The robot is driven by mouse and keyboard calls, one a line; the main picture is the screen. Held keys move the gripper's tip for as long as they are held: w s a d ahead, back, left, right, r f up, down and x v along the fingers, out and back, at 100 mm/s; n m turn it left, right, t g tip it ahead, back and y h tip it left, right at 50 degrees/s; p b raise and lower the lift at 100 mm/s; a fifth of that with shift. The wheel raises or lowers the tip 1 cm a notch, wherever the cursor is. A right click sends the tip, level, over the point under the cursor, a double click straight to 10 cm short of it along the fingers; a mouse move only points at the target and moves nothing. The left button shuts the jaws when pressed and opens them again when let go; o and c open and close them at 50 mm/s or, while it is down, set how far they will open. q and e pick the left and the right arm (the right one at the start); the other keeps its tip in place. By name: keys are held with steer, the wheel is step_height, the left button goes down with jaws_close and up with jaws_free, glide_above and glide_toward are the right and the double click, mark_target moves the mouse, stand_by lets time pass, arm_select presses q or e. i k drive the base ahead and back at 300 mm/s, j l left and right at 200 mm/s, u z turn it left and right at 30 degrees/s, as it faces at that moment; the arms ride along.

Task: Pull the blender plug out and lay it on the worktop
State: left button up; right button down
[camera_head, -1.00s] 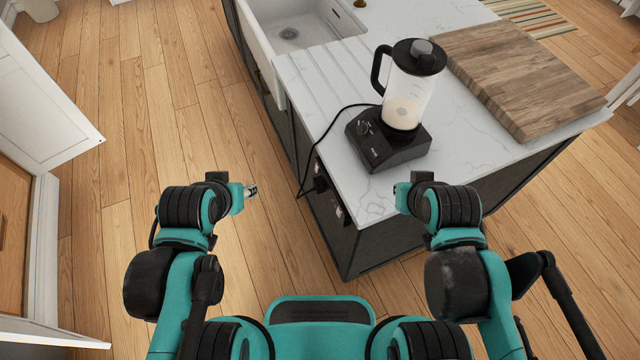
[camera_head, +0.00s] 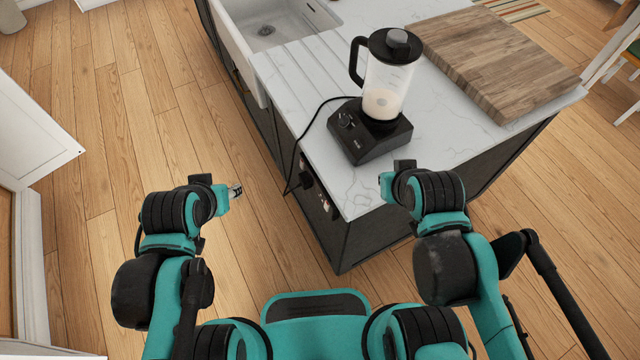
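The blender (camera_head: 382,95) stands upright on the white worktop (camera_head: 450,135), with some pale contents in its clear jug. Its black cord (camera_head: 297,150) runs over the worktop's left edge and down to the black plug (camera_head: 305,180), which sits at the socket panel (camera_head: 325,203) on the island's dark side. My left gripper (camera_head: 236,190) is left of the plug, over the floor and apart from it; its fingers are too small to judge. My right gripper (camera_head: 384,184) is at the worktop's front edge, below the blender base; its fingers are mostly hidden.
A wooden board (camera_head: 500,62) lies on the worktop right of the blender. A white sink (camera_head: 275,30) is set in at the far left. The worktop's front corner is bare. Open wood floor (camera_head: 130,130) lies left of the island. A white door (camera_head: 30,130) stands at far left.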

mark_target(305, 180)
steer(key=k+j+z, duration=0.1)
steer(key=j, duration=0.3)
steer(key=k+j+z, duration=0.1)
steer(key=j, duration=0.3)
steer(key=k+j+z, duration=0.1)
steer(key=j, duration=0.3)
steer(key=k+j+z, duration=0.1)
steer(key=j, duration=0.3)
steer(key=k+j+z, duration=0.1)
steer(key=k+j, duration=0.2)
steer(key=j, duration=0.05)
